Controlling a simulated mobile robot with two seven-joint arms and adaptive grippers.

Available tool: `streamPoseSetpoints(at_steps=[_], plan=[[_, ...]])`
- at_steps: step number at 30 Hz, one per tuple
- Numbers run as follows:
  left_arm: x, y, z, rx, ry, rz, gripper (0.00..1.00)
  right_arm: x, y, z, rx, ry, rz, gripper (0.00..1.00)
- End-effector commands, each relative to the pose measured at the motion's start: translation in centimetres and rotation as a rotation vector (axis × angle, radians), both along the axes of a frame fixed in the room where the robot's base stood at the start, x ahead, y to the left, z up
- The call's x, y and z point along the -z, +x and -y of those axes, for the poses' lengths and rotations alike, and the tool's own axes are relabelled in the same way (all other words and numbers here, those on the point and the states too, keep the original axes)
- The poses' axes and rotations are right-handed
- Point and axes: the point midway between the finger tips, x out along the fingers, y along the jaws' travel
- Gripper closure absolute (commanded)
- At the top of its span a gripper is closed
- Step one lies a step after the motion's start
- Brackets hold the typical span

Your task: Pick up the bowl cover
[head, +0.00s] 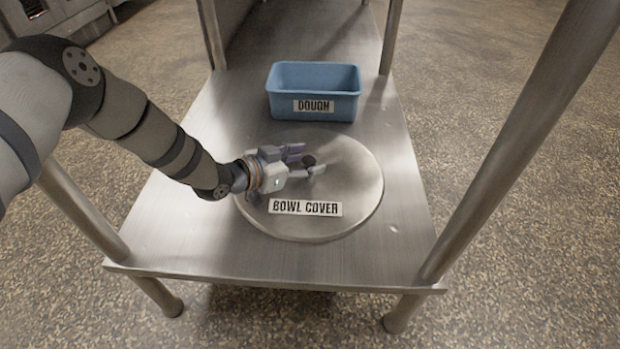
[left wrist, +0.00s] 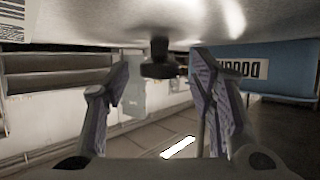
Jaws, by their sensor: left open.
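The bowl cover (head: 350,190) is a round, flat metal disc lying on the metal table, with a "BOWL COVER" label on its near part. It also shows along the top of the left wrist view (left wrist: 120,18), which is upside down. A small black knob (head: 308,159) stands on the cover; in the left wrist view the knob (left wrist: 160,60) shows between and beyond the finger tips. My left gripper (head: 309,162) is open, low over the cover, with its fingers pointing right at the knob. I cannot tell whether the fingers touch it. My right gripper is not in view.
A blue bin (head: 340,103) labelled "DOUGH" stands on the table (head: 190,245) just behind the cover. Metal posts rise at the table's corners, including a near right post (head: 500,150) and a near left post (head: 80,210). The table's front strip is clear.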

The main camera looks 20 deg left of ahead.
Motion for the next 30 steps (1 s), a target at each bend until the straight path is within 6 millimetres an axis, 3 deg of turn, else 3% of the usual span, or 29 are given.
streamPoseSetpoints(at_steps=[5, 9, 12, 23, 26, 30], plan=[[-0.2, 0.0, 0.0, 0.0, 0.0, 0.001, 0.52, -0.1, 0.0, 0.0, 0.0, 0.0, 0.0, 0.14], [-0.2, 0.0, 0.0, 0.0, 0.0, 0.0, 0.83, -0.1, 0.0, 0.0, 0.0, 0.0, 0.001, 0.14], [-0.2, 0.0, 0.0, 0.0, 0.0, 0.0, 1.0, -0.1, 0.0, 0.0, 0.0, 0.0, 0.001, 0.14], [-0.4, 0.0, 0.0, -0.001, 0.0, 0.003, 1.0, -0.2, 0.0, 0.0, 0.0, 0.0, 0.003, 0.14], [-1.2, 0.0, 0.2, 0.0, 0.0, 0.005, 1.0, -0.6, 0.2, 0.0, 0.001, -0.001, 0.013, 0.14], [-3.8, -0.1, 0.6, -0.001, -0.001, 0.009, 1.0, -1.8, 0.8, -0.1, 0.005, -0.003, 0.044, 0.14]])
